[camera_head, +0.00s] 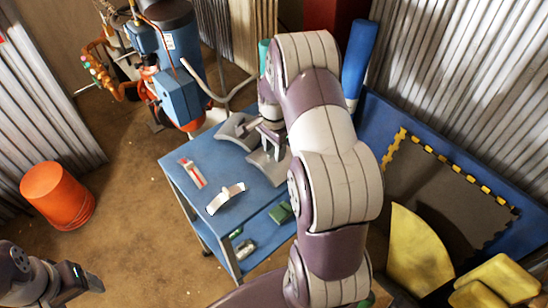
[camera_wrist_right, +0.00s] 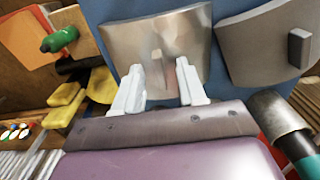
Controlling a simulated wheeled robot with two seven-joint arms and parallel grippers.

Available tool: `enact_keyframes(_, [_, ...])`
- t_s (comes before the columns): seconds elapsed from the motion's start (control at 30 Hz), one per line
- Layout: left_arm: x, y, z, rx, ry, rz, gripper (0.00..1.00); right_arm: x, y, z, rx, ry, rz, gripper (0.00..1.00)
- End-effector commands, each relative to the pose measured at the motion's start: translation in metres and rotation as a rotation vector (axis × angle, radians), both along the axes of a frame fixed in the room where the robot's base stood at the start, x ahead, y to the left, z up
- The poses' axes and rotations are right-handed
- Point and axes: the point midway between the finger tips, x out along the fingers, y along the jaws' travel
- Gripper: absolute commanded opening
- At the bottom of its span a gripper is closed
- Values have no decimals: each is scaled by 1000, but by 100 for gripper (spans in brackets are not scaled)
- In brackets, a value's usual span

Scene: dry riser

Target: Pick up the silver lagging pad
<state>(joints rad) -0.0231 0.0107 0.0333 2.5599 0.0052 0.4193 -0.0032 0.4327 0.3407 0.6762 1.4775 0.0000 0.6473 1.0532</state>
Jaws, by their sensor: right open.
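The silver lagging pad (camera_wrist_right: 135,42), a curved metallic plate with a small upright grip, lies ahead of my right gripper (camera_wrist_right: 158,92) in the wrist view. The open fingers stand on either side of the grip, with no clear contact visible. In the head view the pad (camera_head: 266,172) lies on the blue cart's top, partly hidden by my right gripper (camera_head: 270,138). A second, greyer curved pad (camera_wrist_right: 262,45) with a dark grip lies beside it; it also shows in the head view (camera_head: 232,127). My left gripper (camera_head: 80,280) is at bottom left, away from the cart; its jaw state is unclear.
The blue cart (camera_head: 185,198) also carries a red-and-white piece (camera_head: 192,173) and a white curved piece (camera_head: 226,198). Its lower shelf holds a green block (camera_head: 280,212). An orange bucket (camera_head: 57,195) stands left; blue machinery (camera_head: 178,95) stands behind. Floor between bucket and cart is clear.

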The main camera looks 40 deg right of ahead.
Motion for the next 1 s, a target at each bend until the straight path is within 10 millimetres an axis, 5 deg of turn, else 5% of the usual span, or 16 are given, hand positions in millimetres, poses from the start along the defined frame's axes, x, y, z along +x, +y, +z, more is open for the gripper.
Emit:
enact_keyframes(0.2, [0, 0, 0, 0, 0, 0, 72, 0, 0, -1, 0, 0, 0, 37])
enact_keyframes(0.33, [0, 0, 0, 0, 0, 0, 72, 0, 0, -1, 0, 0, 1, 0])
enact_keyframes(0.73, [0, 0, -1, 0, 0, 0, 72, 1, 0, 3, -1, -2, 1, 0])
enact_keyframes(1.0, [0, 0, -4, 0, 0, 0, 72, -1, -1, 43, -2, -4, 0, 0])
